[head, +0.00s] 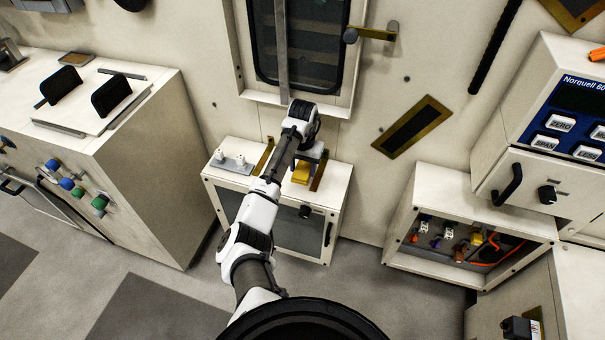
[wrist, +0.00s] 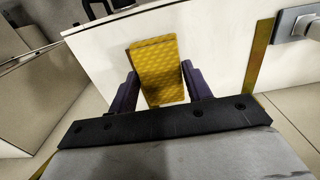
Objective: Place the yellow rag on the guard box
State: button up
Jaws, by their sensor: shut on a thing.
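The yellow rag (wrist: 158,62) is a quilted yellow pad between the two dark fingers of my gripper (wrist: 160,88) in the wrist view. The gripper is shut on it. In the head view the rag (head: 301,174) shows as a small yellow patch under my gripper (head: 305,160), over the right part of the top of a low white box (head: 238,183). This box, below the window, may be the guard box; no label on it is readable. Whether the rag touches the box top cannot be told.
A grey fitting with white knobs (head: 230,160) and brass strips (head: 264,155) stand on the low box's top. An open-fronted box (head: 470,205) with coloured valves is to the right. A white cabinet (head: 140,150) stands left. Bare floor lies between.

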aim_at(303, 170)
jog(key=shift+f, duration=1.9)
jog(key=shift+f, duration=0.15)
jog(key=o, duration=1)
jog(key=shift+c, duration=0.2)
notch_tip(303, 170, up, 12)
jog(key=shift+r+b, duration=0.25)
jog(key=shift+b, duration=0.5)
